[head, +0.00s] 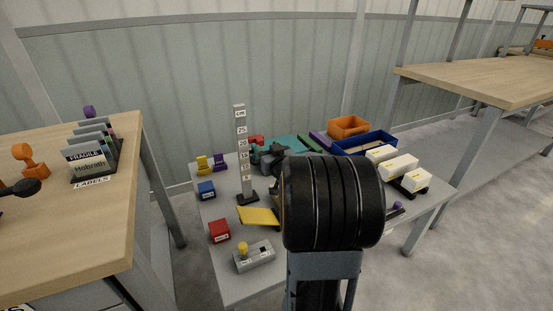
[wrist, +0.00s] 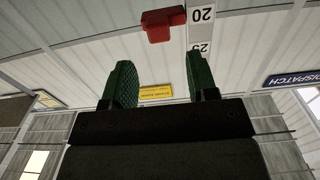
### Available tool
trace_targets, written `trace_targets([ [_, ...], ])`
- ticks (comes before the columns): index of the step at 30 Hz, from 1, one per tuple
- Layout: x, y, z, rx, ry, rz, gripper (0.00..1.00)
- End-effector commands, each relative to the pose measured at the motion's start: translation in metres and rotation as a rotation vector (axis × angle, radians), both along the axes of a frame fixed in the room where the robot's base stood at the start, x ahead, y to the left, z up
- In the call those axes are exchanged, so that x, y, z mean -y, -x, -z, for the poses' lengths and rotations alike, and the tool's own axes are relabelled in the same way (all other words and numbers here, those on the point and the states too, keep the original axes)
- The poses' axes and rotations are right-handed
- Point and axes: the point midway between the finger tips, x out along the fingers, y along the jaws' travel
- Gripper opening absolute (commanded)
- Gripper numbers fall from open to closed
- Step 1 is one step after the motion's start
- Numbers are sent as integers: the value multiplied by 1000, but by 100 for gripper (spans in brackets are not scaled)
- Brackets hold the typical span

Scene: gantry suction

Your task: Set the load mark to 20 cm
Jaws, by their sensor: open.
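The upright scale post (head: 241,165) is grey with white number plates and stands on a dark base at the middle of the table. The red load mark (head: 257,140) shows at the post's right side, near the 20 plate. In the wrist view, which is upside down, the red mark (wrist: 158,28) is beside the 20 plate (wrist: 202,14); its exact reading I cannot tell. My gripper (wrist: 160,80) is open, with green pads apart and nothing between them. In the wrist picture the red mark lies just beyond the fingertips. In the head view my arm hides part of the gripper.
A yellow flap (head: 259,216), a grey switch box (head: 254,257), and red (head: 219,231) and blue (head: 206,190) blocks sit near the post. White boxes (head: 399,166) and blue and orange bins stand at right. A label rack (head: 93,160) stands on the left bench.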

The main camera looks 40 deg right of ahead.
Motion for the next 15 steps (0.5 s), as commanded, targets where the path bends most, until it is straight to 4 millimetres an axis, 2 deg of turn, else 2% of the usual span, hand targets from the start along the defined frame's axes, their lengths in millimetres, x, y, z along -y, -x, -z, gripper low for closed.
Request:
trace_targets([
  [1,-2,11,-3,-1,0,3,53],
  [6,-10,42,-3,1,0,3,53],
  [15,-19,73,-1,1,0,1,53],
])
